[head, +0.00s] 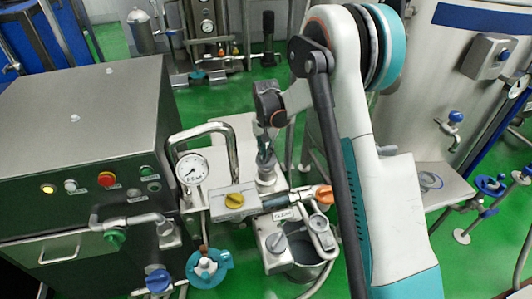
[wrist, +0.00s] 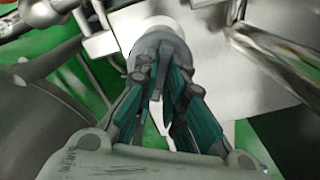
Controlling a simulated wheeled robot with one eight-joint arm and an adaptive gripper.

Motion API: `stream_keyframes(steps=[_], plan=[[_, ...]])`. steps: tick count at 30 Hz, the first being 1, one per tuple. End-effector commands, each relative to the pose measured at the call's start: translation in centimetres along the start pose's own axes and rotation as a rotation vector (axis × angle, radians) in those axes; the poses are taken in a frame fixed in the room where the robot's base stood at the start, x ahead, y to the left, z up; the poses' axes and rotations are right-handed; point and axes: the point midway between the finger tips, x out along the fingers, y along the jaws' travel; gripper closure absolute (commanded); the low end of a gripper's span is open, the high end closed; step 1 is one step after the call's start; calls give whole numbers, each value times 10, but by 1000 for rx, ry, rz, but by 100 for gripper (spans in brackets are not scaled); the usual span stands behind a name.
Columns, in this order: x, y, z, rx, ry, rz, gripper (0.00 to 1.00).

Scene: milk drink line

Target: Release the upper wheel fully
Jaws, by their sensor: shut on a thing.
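My gripper (head: 265,152) points down over the middle of the machine in the head view. In the wrist view my gripper (wrist: 163,88) has its teal-padded fingers closed around a grey lobed wheel (wrist: 160,47). In the head view the wheel is largely hidden by the fingers, above a grey cylindrical body (head: 266,173). How far the wheel has been turned cannot be told.
A steel cabinet with buttons (head: 85,130) stands at the left. A pressure gauge (head: 192,169) and a curved pipe (head: 212,130) stand just left of the gripper. A yellow-knobbed block (head: 234,201) and orange handle (head: 324,194) are in front. A large tank (head: 425,90) stands at the right.

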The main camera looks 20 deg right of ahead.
Motion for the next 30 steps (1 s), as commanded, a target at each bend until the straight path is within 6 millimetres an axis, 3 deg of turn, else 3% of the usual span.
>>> stream_keyframes(steps=[15,30], plan=[[-1,-1,-1,-412,2,-1,100],[-1,-1,-1,-544,3,-1,100]])
